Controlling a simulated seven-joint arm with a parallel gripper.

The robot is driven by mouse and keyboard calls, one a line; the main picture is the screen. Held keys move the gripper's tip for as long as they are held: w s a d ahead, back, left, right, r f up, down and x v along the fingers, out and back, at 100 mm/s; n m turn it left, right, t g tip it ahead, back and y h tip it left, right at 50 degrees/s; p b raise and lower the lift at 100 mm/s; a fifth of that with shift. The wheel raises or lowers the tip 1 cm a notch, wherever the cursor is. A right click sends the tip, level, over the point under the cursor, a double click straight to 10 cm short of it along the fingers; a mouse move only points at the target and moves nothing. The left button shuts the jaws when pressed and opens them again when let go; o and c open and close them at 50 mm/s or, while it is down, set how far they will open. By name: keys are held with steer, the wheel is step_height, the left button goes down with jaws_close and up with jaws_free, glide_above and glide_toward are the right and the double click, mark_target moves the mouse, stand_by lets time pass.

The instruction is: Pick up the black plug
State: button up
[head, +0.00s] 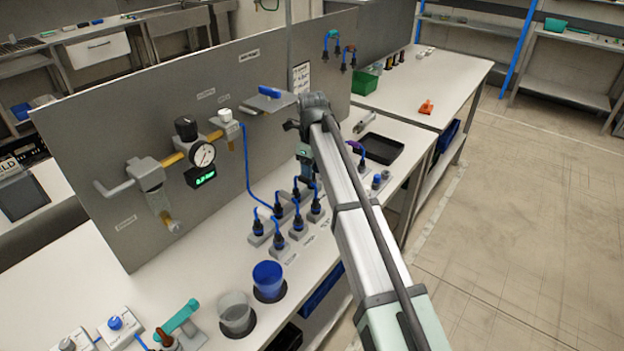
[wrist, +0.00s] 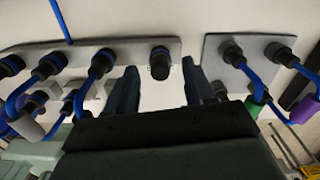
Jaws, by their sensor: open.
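In the wrist view a short black plug (wrist: 160,62) with no blue cable stands at the right end of a grey socket plate (wrist: 133,50). My gripper (wrist: 160,88) is open, its two dark fingers apart on either side of the plug's line, with nothing held. The plug shows in the gap just beyond the fingers; I cannot tell the exact distance. In the head view my gripper (head: 305,170) hangs low over the bench by the grey panel, beyond the row of cabled plugs. I cannot make out the black plug there.
Blue-cabled plugs (wrist: 48,66) crowd the left in the wrist view. A second plate (wrist: 215,50) with more cables, some with green (wrist: 257,106) and purple (wrist: 303,108) sleeves, is close on the right. In the head view a panel (head: 90,130) stands behind and a black tray (head: 383,148) lies right.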

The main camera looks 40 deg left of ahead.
steer(key=shift+f, duration=0.1)
jaws_close()
stand_by(0.4)
steer(key=shift+r, duration=0.5)
step_height(320, 180, up, 2)
steer(key=shift+r, duration=0.1)
steer(key=shift+d+r, duration=0.15)
steer(key=shift+d, duration=0.6)
steer(key=d, duration=1.6)
steer(key=shift+d, duration=0.3)
